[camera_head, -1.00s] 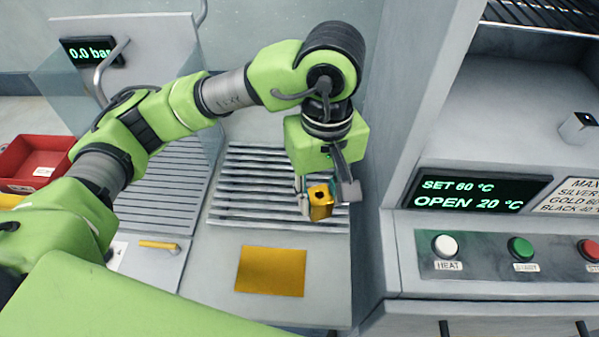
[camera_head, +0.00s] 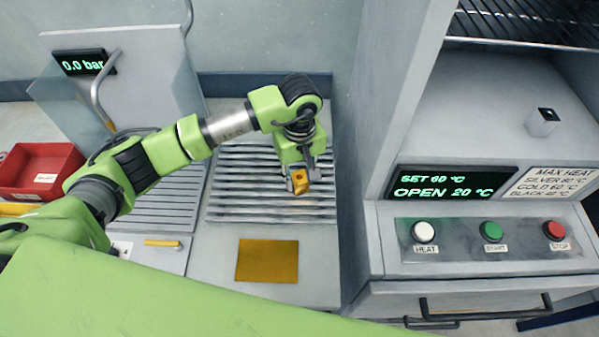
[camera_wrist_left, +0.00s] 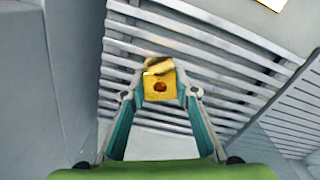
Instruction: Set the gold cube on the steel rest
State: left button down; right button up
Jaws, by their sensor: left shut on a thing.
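The gold cube (camera_head: 301,177) has a dark round hole in its face and is held between the fingers of my left gripper (camera_head: 299,184). In the left wrist view the cube (camera_wrist_left: 158,88) sits between the two fingertips, with the slats behind it. The steel rest looks to be the slatted grey rack (camera_head: 245,185), which also shows in the left wrist view (camera_wrist_left: 215,76). The cube is over the right part of the slats. I cannot tell whether it touches them. My right gripper is not in view.
A tall grey oven wall (camera_head: 362,150) rises just right of the rack. A gold plate (camera_head: 267,260) lies in front of the slats. A red bin (camera_head: 40,170) stands far left. A grey block with a dark hole (camera_head: 541,122) sits right, above the control panel.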

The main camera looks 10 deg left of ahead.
pick_arm(q)
jog(key=shift+f, duration=0.1)
jog(key=shift+d, duration=0.1)
jog(key=shift+f+b, duration=0.2)
jog(key=shift+b, duration=0.1)
jog(key=c, duration=1.8)
grip_release()
jog(key=shift+o, duration=0.9)
jog(key=shift+r, duration=0.15)
